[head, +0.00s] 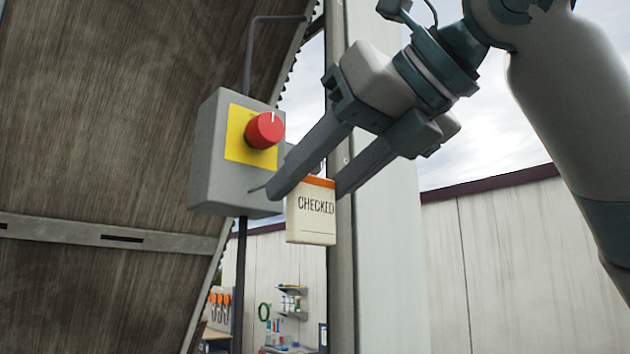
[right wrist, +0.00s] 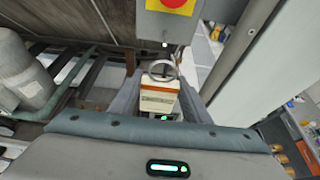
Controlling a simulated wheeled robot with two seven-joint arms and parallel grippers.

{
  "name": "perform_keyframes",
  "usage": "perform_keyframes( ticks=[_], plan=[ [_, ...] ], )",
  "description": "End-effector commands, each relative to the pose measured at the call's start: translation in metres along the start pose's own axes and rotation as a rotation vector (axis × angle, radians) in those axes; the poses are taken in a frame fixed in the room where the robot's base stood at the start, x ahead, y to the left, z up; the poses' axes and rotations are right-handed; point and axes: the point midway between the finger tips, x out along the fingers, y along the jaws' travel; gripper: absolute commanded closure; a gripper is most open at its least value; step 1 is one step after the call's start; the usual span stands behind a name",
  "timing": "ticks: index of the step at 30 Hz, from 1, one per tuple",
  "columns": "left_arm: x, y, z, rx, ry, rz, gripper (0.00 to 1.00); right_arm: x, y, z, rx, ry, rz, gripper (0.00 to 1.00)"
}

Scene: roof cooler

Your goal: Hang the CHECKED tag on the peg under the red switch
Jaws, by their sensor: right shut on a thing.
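The red switch (head: 264,130) sits on a yellow plate on a grey box (head: 213,160). A short thin peg (head: 257,187) sticks out low on the box's front, beside my near fingertip. My right gripper (head: 308,189) is shut on the cream CHECKED tag (head: 314,222), which hangs upright just right of the box. In the right wrist view the tag (right wrist: 157,102) is between the fingers, with its metal ring (right wrist: 163,70) on top. The peg end (right wrist: 165,44) shows there beyond the ring, apart from it. In the head view my finger mostly hides the ring. My left gripper is not in view.
A pale upright post (head: 375,260) stands right behind the tag and gripper. A brown ribbed panel (head: 100,130) fills the left behind the box. A thin conduit (head: 248,60) rises from the box top. Open air lies in front of the box.

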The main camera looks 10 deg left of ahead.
Motion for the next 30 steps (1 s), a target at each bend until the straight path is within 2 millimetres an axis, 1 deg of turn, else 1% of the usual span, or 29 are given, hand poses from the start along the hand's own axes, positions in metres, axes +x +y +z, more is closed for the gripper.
perform_keyframes(
  ticks=[8,30],
  plan=[
    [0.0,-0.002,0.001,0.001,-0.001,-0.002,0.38,0.009,0.0,0.003,0.0,0.0,0.001,0.79],
    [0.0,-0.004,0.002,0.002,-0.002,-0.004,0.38,0.044,0.0,0.013,0.0,0.0,0.0,0.79]
  ],
)
